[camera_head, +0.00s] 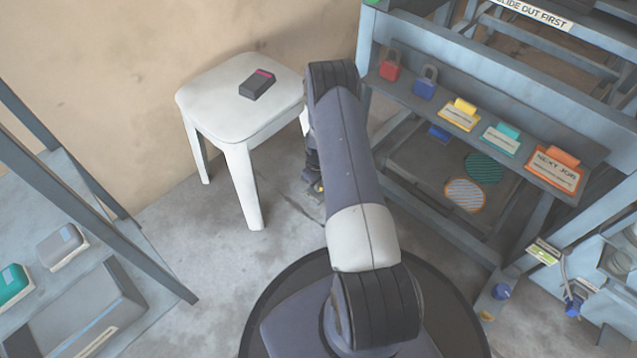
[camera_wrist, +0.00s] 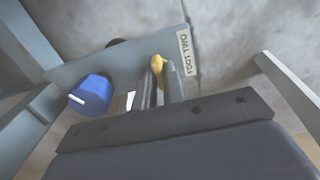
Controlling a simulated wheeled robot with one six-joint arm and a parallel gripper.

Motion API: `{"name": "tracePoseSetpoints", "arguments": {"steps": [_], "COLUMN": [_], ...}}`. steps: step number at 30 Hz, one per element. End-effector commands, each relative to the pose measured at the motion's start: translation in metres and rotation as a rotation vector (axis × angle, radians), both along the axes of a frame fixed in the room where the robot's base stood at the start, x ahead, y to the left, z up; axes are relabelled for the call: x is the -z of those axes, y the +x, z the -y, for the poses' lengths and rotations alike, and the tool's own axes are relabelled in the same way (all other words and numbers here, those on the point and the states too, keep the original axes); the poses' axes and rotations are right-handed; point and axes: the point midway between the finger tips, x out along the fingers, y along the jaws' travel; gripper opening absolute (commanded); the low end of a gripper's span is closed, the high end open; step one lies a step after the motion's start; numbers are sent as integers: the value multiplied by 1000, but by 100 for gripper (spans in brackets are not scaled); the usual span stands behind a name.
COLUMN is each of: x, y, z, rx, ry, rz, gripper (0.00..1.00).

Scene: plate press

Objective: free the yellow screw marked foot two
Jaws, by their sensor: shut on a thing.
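The yellow screw (camera_wrist: 157,69) stands at the edge of a grey-blue foot plate (camera_wrist: 123,60) in the wrist view. A pale label reading FOOT TWO (camera_wrist: 184,52), turned on its side, is just right of it. My gripper (camera_wrist: 161,80) is shut on the yellow screw, with one finger on each side. The fingers hide the screw's lower part. In the head view my arm covers most of the gripper, and only a small yellow spot shows beside it.
A blue knob (camera_wrist: 90,95) with a white mark sits left of my fingers. Grey frame bars flank both sides. In the head view, a white stool (camera_head: 215,105) holding a dark box (camera_head: 257,85) stands left of my arm, and a rack (camera_head: 480,75) stands right.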

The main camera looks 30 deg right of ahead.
Motion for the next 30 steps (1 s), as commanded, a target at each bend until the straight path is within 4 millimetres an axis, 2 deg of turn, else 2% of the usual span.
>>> {"name": "tracePoseSetpoints", "arguments": {"steps": [14, 30], "x": [1, 0], "y": [0, 0], "z": [0, 0], "rx": [-73, -527], "ry": [1, 0], "rz": [-1, -2], "gripper": [0, 0]}}
